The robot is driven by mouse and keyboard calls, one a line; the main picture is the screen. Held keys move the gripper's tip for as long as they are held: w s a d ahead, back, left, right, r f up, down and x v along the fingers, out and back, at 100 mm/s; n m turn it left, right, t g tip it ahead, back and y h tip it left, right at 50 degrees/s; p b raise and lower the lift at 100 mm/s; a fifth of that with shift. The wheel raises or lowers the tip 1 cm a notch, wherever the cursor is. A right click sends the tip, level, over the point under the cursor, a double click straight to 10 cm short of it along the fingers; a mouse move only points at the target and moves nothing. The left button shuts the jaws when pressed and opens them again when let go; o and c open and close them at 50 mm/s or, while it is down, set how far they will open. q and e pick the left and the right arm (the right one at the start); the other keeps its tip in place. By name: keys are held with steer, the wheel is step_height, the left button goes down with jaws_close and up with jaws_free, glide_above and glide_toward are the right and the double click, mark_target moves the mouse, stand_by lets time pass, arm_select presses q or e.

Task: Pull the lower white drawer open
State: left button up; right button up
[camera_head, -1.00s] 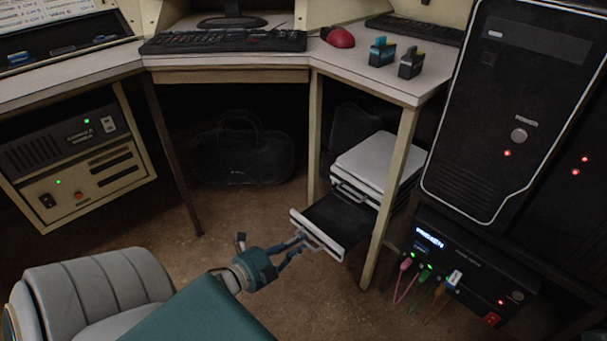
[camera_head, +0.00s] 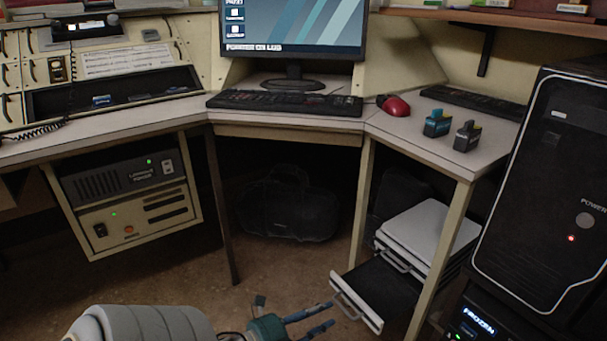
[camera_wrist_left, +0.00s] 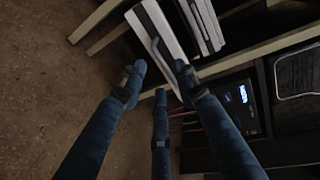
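The lower white drawer (camera_head: 357,303) of the small white unit under the desk's right part is pulled out, its dark inside showing. Its bar handle is on the front, and the drawer also shows in the wrist view (camera_wrist_left: 160,27). My left gripper (camera_head: 331,313) is just left of the drawer front at the bottom of the head view. In the wrist view its blue fingers (camera_wrist_left: 160,73) are spread, with nothing between them. The handle lies ahead, near the fingertips, and the fingers look apart from it. My right gripper is not in view.
The upper white drawer (camera_head: 392,250) is shut above the open one. A pale desk leg (camera_head: 440,262) stands close to the right of the open drawer. A black computer tower (camera_head: 545,190) is farther right. A dark bag (camera_head: 290,208) lies under the desk. The floor left of the drawer is clear.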

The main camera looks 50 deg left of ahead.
arm_select(q)
steer(key=v, duration=0.7)
stand_by(0.4)
